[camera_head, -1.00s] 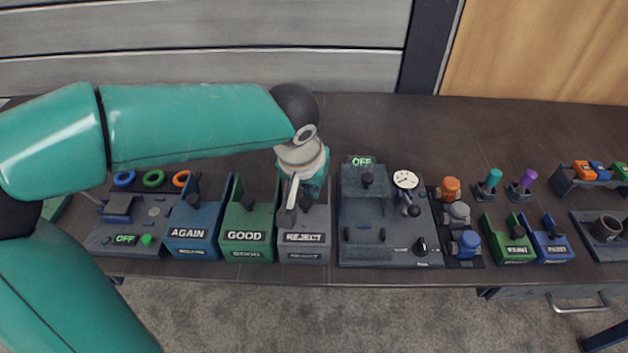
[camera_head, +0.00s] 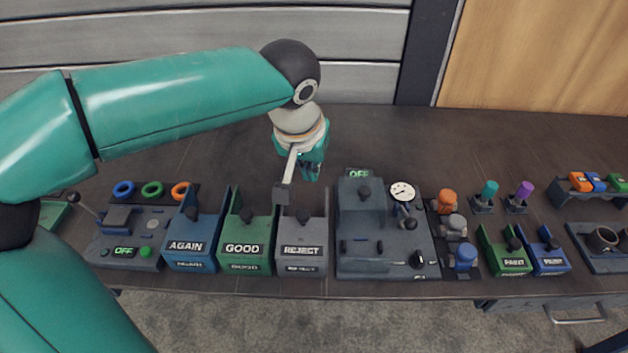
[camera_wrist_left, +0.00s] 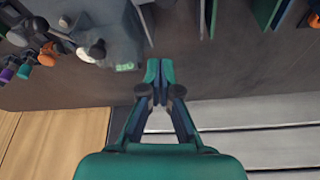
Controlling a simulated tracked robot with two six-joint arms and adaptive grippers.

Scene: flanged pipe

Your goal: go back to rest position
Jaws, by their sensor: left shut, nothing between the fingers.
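My left arm reaches in from the left in the head view. Its gripper (camera_head: 312,172) hangs over the table behind the grey REJECT bin (camera_head: 302,251), partly hidden by my wrist. In the left wrist view the gripper's two teal fingertips (camera_wrist_left: 159,72) are together with nothing between them. My right gripper is in neither view.
On the dark table (camera_head: 385,135) stand the blue AGAIN bin (camera_head: 190,246), the green GOOD bin (camera_head: 245,250) and a grey test station (camera_head: 385,262) with a gauge. Several coloured parts stand to the right. The table's back strip is mostly clear.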

